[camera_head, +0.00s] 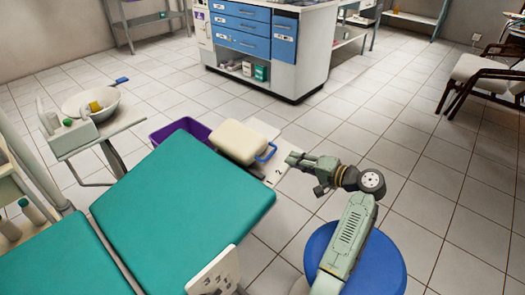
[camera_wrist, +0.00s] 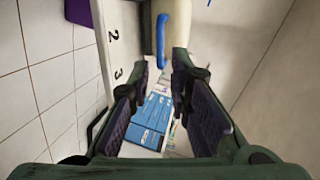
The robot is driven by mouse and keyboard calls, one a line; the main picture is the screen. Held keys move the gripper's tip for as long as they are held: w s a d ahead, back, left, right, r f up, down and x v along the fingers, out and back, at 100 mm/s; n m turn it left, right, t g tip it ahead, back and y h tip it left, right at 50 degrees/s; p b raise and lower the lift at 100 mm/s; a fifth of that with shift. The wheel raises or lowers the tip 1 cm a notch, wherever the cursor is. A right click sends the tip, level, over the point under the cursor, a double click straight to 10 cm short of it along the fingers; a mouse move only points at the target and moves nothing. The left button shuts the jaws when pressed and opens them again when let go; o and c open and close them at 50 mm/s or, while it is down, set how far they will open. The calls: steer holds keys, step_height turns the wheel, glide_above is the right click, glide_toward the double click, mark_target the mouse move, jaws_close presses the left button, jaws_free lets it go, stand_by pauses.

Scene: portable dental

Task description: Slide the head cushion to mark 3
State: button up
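The cream head cushion (camera_head: 240,141) sits at the far end of the teal dental chair. Its blue handle (camera_head: 268,153) faces my gripper. A pale marked plate (camera_head: 275,178) lies beside the cushion, with a 2 readable on it. In the wrist view the plate (camera_wrist: 108,55) shows 2 and 3, and the blue handle (camera_wrist: 160,35) stands ahead, in line with the gap between my fingers. My gripper (camera_head: 291,158) is just right of the handle. In the wrist view its fingers (camera_wrist: 163,70) are apart, with no grip visible. Whether they touch the handle I cannot tell.
The teal chair (camera_head: 185,190) fills the lower left. A second numbered plate (camera_head: 222,270) is at its near edge. A purple bin (camera_head: 180,130) stands behind the chair, a blue stool (camera_head: 385,265) under my arm. A blue-drawer cabinet (camera_head: 265,45) is beyond.

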mark_target(271, 153)
steer(key=p+x, duration=0.2)
steer(key=x, duration=0.8)
steer(key=shift+w+a+f, duration=0.1)
steer(key=shift+w+a, duration=0.05)
steer(key=shift+w, duration=0.05)
steer(key=shift+c, duration=0.3)
jaws_close()
